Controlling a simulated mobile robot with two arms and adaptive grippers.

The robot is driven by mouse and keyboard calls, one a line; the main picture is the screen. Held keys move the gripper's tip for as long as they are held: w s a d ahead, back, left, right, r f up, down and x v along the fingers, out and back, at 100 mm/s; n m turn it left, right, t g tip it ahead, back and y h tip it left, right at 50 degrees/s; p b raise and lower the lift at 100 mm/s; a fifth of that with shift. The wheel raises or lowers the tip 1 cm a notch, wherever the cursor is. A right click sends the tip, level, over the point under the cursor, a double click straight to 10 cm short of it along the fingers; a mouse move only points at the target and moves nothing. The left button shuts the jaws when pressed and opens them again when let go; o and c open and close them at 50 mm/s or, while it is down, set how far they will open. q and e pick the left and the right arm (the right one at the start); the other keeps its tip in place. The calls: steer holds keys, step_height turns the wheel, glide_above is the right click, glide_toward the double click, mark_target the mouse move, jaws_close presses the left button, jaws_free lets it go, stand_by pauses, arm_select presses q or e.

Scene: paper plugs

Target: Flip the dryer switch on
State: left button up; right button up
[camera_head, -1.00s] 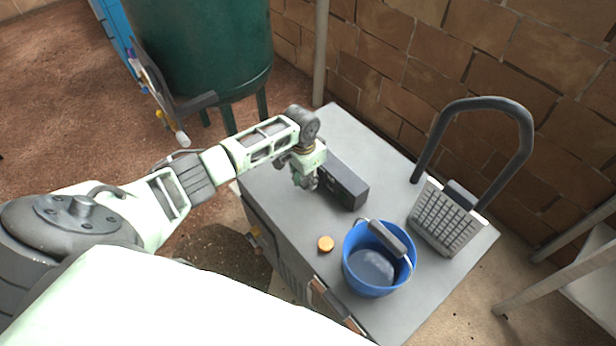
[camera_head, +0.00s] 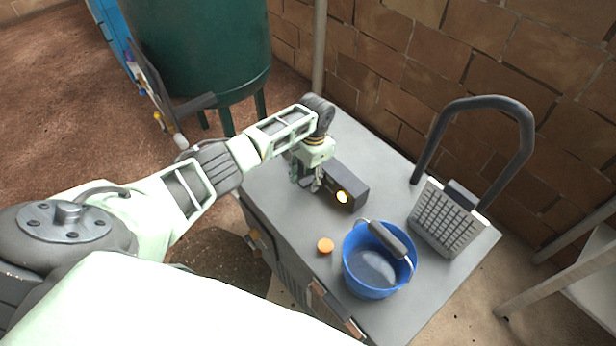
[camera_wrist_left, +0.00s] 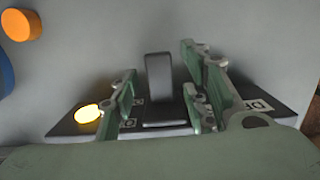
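The dryer switch is a dark box (camera_head: 348,180) on the grey cabinet top. A round lamp (camera_head: 342,197) on its face glows yellow. In the left wrist view the lamp (camera_wrist_left: 88,113) is at the box's left end, and a grey switch lever (camera_wrist_left: 158,85) stands out from its middle. A partly hidden label starting with "D" is at the right. My left gripper (camera_head: 306,180) is at the box's front. Its fingers are apart, one on each side of the lever in the wrist view, with gaps visible; whether either touches it is unclear. My right gripper is not in view.
A blue bucket (camera_head: 364,283) and an orange round cap (camera_head: 325,246) are on the cabinet top (camera_head: 285,215). A grey mop wringer (camera_head: 445,222) with a tall handle stands at the right. A green tank (camera_head: 200,60) is behind, and a brick wall (camera_head: 560,110) borders the far side.

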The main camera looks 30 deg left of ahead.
mark_target(311, 178)
arm_select(q)
step_height(311, 178, up, 12)
steer(key=w, duration=0.1)
steer(key=shift+d, duration=0.2)
stand_by(0.3)
steer(key=shift+w, duration=0.1)
